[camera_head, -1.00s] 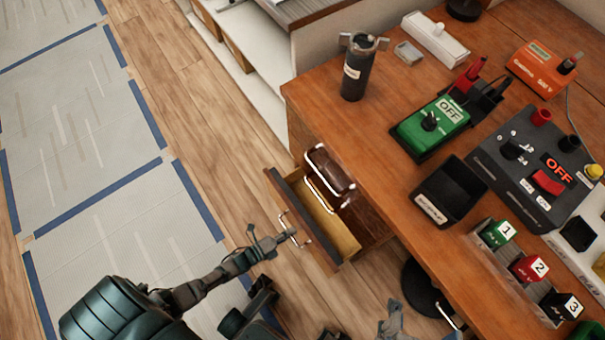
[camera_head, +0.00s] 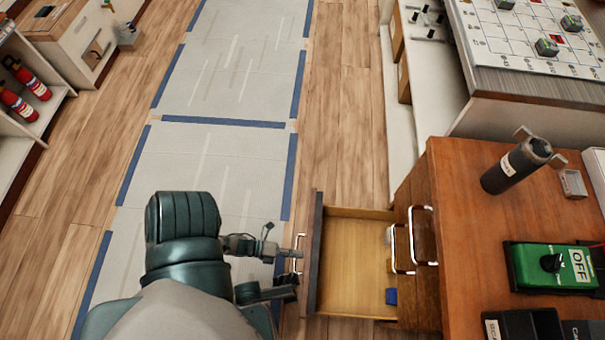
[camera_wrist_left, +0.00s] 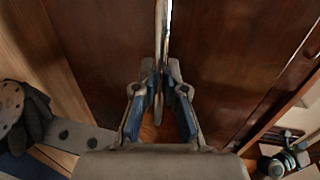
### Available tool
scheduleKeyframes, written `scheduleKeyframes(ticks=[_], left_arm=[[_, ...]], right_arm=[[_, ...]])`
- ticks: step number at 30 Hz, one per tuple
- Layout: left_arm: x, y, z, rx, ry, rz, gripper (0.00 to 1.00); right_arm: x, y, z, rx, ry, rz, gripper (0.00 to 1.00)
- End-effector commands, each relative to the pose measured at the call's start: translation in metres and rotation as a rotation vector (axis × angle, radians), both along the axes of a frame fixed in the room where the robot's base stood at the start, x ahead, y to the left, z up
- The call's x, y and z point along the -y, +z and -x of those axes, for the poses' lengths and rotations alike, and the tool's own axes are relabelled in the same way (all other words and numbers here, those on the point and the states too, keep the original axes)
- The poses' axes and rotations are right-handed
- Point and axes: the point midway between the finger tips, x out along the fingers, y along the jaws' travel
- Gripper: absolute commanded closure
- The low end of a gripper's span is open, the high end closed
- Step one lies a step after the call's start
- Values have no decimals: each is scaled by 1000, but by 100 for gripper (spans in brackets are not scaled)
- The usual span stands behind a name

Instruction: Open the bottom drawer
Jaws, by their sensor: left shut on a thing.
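The bottom drawer (camera_head: 352,268) stands open, its pale wooden inside showing in the head view. Its dark front panel faces left, with a metal bar handle (camera_head: 299,256) on it. My left gripper (camera_head: 296,254) is at this handle. In the left wrist view, the two fingers (camera_wrist_left: 161,75) of my left gripper are closed around the thin handle bar (camera_wrist_left: 163,35), with dark brown wood behind it. A small blue thing (camera_head: 391,297) lies in the drawer near its back. My right gripper is not in view.
Two more bar handles (camera_head: 423,236) are on the cabinet above the drawer. Clear floor (camera_head: 340,130) lies beyond the open drawer.

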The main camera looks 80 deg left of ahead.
Motion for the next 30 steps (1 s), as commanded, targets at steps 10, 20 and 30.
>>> scheduleKeyframes(ticks=[10,20,30], left_arm=[[1,-5,5,-17,-1,-3,100],[1,-2,3,-7,-1,-1,63],[-12,5,37,-10,0,-2,63]], right_arm=[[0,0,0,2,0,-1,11],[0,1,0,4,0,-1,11],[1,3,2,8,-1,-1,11]])
